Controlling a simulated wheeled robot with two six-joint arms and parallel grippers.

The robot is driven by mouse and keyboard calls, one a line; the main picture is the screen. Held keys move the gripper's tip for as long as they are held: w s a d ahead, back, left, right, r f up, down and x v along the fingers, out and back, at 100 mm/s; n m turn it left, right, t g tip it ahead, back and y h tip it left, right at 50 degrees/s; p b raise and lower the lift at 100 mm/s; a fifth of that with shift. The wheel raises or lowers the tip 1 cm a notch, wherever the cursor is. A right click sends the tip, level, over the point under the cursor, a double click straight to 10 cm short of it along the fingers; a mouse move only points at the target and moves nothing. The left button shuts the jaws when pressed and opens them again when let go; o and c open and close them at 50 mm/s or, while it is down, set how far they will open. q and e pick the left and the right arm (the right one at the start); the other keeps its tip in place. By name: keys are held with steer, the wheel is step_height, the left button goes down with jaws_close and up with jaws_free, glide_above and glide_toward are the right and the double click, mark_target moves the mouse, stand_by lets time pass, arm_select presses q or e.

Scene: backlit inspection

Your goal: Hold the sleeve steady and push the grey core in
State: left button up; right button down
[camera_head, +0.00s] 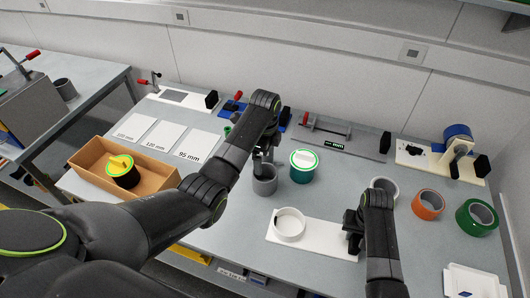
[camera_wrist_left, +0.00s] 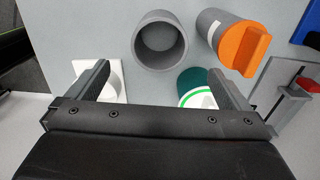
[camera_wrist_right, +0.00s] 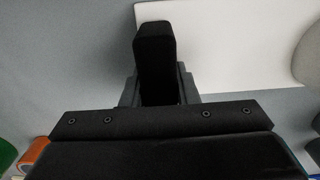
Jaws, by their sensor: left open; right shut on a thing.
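A white ring-shaped sleeve (camera_head: 289,236) stands on a white plate (camera_head: 325,238). A black block (camera_wrist_right: 155,50) rises at the plate's right end. My right gripper (camera_head: 352,226) is shut on that block. The grey core (camera_head: 265,187), a hollow cylinder, stands upright on the table behind and left of the sleeve. My left gripper (camera_head: 263,160) is open just over the core. In the left wrist view the core (camera_wrist_left: 160,58) lies beyond the open fingers (camera_wrist_left: 156,70), with nothing held. The left finger partly hides the sleeve there.
A green-sided container with a white top (camera_head: 303,160) stands close right of the core. An orange-topped grey cylinder (camera_wrist_left: 232,42) is nearby in the left wrist view. Grey, orange (camera_head: 428,204) and green rings (camera_head: 477,216) stand at right. A brown open box (camera_head: 90,190) is at left.

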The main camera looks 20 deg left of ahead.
arm_select(q)
steer(key=n+t+y, duration=0.2)
steer(key=n+t, duration=0.2)
steer(key=n, duration=1.9)
glide_toward(265, 177)
steer(key=shift+w+a+f, duration=0.1)
steer(key=shift+a+f, duration=0.05)
steer(key=shift+f, duration=1.05)
steer(key=shift+a+f, duration=0.15)
steer(key=shift+f, duration=1.05)
steer(key=c, duration=1.1)
steer(key=shift+r, duration=0.15)
